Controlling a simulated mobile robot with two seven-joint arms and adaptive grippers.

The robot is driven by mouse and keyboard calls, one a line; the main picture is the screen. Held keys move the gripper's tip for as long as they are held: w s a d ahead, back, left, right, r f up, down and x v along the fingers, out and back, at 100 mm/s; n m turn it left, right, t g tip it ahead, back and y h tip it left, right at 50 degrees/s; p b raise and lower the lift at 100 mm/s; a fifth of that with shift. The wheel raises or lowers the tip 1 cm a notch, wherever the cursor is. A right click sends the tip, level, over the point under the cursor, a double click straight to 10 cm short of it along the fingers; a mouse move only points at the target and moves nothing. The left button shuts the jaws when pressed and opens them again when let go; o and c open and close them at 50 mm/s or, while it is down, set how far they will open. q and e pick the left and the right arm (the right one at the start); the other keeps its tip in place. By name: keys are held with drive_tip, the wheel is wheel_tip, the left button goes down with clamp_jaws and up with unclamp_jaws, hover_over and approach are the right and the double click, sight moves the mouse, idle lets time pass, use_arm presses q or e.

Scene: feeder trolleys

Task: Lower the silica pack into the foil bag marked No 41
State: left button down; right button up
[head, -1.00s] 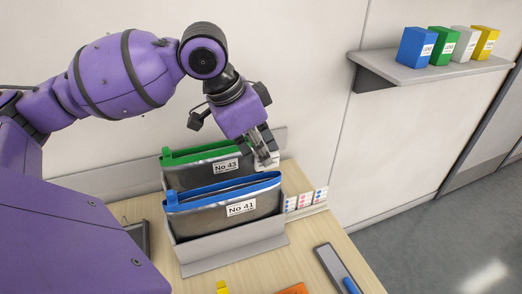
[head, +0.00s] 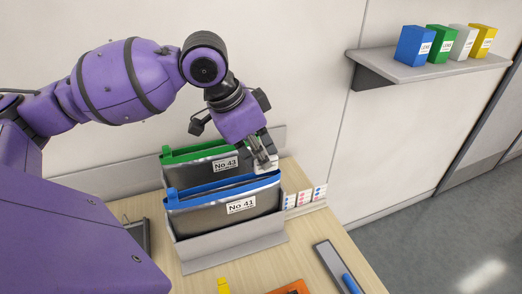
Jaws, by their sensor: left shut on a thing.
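The foil bag marked No 41 (head: 195,219) stands upright in a grey holder (head: 228,250) on the table, with a blue strip along its open top. Behind it stands the bag marked No 43 (head: 185,176) with a green strip. My left gripper (head: 265,165) points down near the right end of the two bags, above the back right of the No 41 bag. It is shut on a small white pack (head: 268,170), which I take to be the silica pack; the fingers partly hide it. My right gripper is out of view.
Small cards with coloured dots (head: 304,198) stand right of the holder. A dark grey tray with a blue item (head: 335,268) lies at the front right, beside an orange thing (head: 291,288) and a yellow thing (head: 223,285). A wall shelf (head: 430,66) carries coloured boxes.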

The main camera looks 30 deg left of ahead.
use_arm(q)
drive_tip(key=shift+f, duration=0.45)
drive_tip(key=c, duration=1.7)
unclamp_jaws()
drive_tip(key=shift+o, duration=0.2)
drive_tip(key=shift+r, duration=0.15)
drive_tip(key=shift+v, duration=2.9)
